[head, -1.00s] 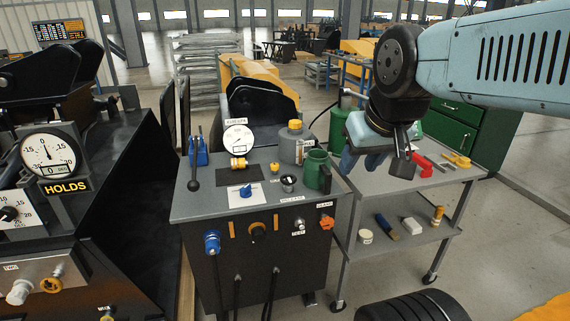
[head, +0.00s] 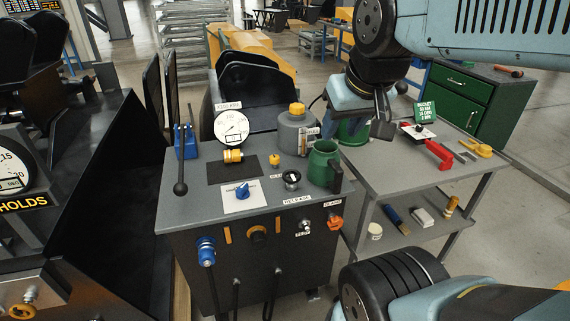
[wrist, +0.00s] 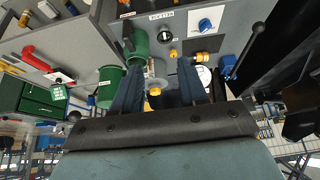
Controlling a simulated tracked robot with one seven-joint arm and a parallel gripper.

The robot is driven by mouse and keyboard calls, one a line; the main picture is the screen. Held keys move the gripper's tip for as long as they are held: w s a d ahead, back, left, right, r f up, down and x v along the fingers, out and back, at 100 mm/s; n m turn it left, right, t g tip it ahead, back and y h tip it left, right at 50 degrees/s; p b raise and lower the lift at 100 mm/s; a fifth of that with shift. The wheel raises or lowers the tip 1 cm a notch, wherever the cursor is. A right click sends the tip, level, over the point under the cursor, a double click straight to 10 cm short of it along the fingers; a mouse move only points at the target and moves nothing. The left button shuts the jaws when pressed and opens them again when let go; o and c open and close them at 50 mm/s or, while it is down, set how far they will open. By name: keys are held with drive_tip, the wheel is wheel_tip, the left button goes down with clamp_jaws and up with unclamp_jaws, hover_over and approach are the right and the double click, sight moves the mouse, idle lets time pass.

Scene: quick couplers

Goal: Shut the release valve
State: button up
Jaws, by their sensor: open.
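The grey control console (head: 190,212) stands in front of me. A label that seems to read RELEASE (head: 297,199) is on its top front edge. Just behind it is a small round black-and-silver knob (head: 291,180), likely the release valve; its setting is too small to tell. It also shows in the wrist view (wrist: 165,36). A blue knob (head: 243,191) on a white plate sits to its left. My gripper (head: 364,118) is open and empty, above and right of the console's back; its two fingers (wrist: 158,88) are apart in the wrist view.
A green mug (head: 322,163) stands close right of the knob, a grey jug (head: 293,133) behind it. A black lever (head: 180,165) rises at the left. A round gauge (head: 231,126) stands at the back. A cart (head: 390,180) with tools adjoins the right side.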

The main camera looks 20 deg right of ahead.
drive_tip(key=shift+o, duration=1.3)
drive_tip(key=shift+w, duration=0.1)
drive_tip(key=o, duration=0.7)
drive_tip(key=w+f+n+g, duration=0.1)
drive_tip(key=w+n, duration=0.4)
drive_tip(key=w, duration=0.2)
drive_tip(key=shift+w+a+n+g, duration=0.2)
drive_tip(key=shift+w+n+g, duration=0.1)
drive_tip(key=shift+w, duration=0.1)
drive_tip(key=n+g, duration=0.4)
drive_tip(key=n, duration=1.1)
hover_over(291, 173)
wheel_tip(291, 173, down, 16)
drive_tip(key=f, duration=1.3)
drive_tip(key=shift+s+f, duration=0.1)
drive_tip(key=shift+s, duration=0.1)
drive_tip(key=shift+c, duration=0.2)
drive_tip(key=c, duration=1)
